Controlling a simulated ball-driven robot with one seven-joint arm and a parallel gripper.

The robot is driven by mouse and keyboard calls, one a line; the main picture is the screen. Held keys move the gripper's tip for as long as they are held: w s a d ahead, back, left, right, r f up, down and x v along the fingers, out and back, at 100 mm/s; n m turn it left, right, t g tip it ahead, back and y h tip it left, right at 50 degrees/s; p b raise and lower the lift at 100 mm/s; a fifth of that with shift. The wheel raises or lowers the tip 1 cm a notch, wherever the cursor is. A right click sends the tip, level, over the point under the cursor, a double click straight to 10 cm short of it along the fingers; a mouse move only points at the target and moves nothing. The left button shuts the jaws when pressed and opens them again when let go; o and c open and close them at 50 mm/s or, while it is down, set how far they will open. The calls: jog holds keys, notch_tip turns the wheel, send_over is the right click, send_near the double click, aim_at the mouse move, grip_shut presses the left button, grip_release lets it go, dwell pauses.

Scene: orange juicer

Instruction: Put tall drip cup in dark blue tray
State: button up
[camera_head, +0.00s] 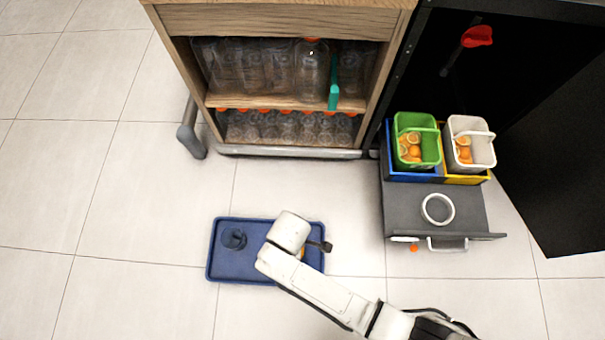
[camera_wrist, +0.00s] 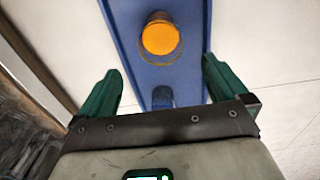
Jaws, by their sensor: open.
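The dark blue tray (camera_head: 216,265) lies on the floor and its blue surface also shows in the wrist view (camera_wrist: 120,22). A dark blue round piece (camera_head: 233,238) stands in its left part. An orange-topped round piece (camera_wrist: 160,38) sits in the tray ahead of my gripper (camera_wrist: 162,66); a bit of orange shows beside my arm in the head view (camera_head: 302,253). A small dark blue piece (camera_wrist: 162,97) lies between my green fingers. The fingers are open and grip nothing. I cannot tell which piece is the tall drip cup. My arm hides part of the tray.
A wooden cabinet (camera_head: 285,20) with bottles stands behind the tray. At right, a grey drawer (camera_head: 400,215) holds a white ring (camera_head: 438,209), a green bucket (camera_head: 417,140) and a white bucket (camera_head: 470,142) with oranges. The floor left of the tray is clear.

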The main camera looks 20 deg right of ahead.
jog(key=s+d+r+m, duration=0.3)
jog(key=d+r+m, duration=0.4)
jog(key=d+r, duration=0.3)
jog(key=s+d+r+m+t, duration=0.1)
jog(key=s+d+r+m, duration=0.3)
jog(key=d, duration=1.1)
notch_tip(320, 180, up, 7)
jog(key=m, duration=0.3)
jog(key=shift+s+d, duration=0.15)
jog(key=shift+s, duration=0.15)
jog(key=shift+f, duration=0.1)
